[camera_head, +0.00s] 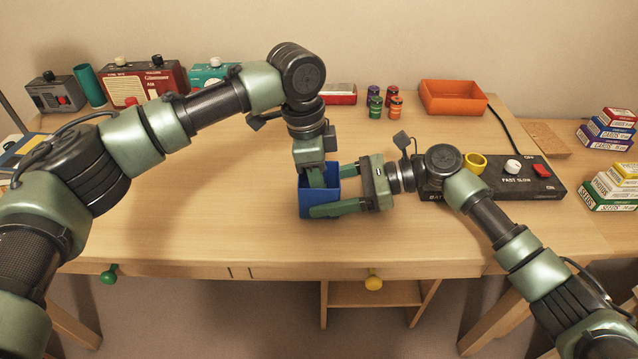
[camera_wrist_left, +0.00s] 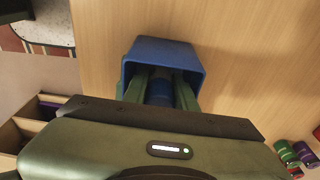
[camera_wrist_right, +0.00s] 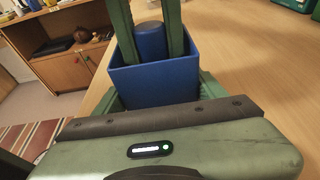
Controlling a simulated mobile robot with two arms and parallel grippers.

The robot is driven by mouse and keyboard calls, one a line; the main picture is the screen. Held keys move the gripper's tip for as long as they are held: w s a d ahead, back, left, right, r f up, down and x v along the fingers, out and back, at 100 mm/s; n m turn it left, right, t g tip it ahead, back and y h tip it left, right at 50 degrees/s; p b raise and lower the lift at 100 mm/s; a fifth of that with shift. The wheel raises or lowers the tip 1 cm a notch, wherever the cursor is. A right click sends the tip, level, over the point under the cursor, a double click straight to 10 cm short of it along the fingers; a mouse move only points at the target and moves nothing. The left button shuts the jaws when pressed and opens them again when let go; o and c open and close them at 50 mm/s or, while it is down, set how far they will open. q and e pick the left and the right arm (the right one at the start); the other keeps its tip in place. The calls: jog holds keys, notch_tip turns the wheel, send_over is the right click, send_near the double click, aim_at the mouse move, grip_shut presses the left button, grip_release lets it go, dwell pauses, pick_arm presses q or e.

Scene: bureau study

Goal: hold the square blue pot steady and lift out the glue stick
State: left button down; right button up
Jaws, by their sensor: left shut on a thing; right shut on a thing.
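The square blue pot (camera_head: 304,204) stands on the desk near its front edge. My right gripper (camera_head: 325,192) reaches in from the right and is shut on the pot, one finger along its near side. My left gripper (camera_head: 317,178) points down into the pot from above. In the left wrist view, its fingers sit on both sides of the blue glue stick (camera_wrist_left: 160,92) inside the pot (camera_wrist_left: 165,48). The right wrist view also shows the glue stick (camera_wrist_right: 150,42) between those fingers, its top above the rim of the pot (camera_wrist_right: 155,82). Its lower part is hidden.
A black control box (camera_head: 520,182) with a yellow ring lies right of my right gripper. Card boxes are stacked far right. The desk's left middle is clear.

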pick_arm(q)
notch_tip(320, 180, up, 10)
jog(key=shift+f, duration=0.1)
pick_arm(e)
jog(key=o, duration=1.1)
jog(key=shift+c, duration=0.2)
jog(key=shift+d, duration=0.1)
